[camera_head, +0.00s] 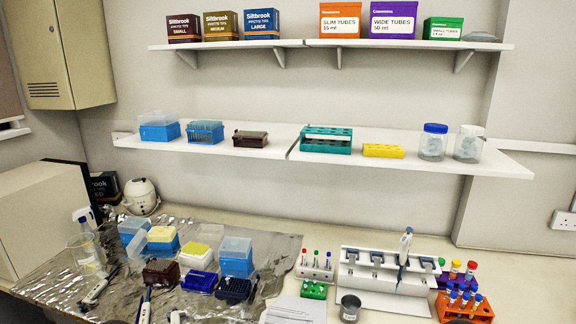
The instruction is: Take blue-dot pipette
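A white pipette stand (385,302) is at the right of the bench, with several grey holders along its top. One upright pipette (404,247) with a blue-grey body hangs in it, right of the middle. More pipettes lie on the foil at the front left: one pale pipette (97,289) is tilted, another (145,306) points away from me, and part of a third (175,317) shows at the bottom edge. The blue dot is too small to make out on any pipette.
Tip boxes (237,257) crowd the foil (55,290) at the left. A small tube rack (315,272), a green rack (314,290) and a grey cup (350,308) stand left of the stand. Orange (465,307) and purple (458,277) tube racks flank its right. Shelves (220,147) run above.

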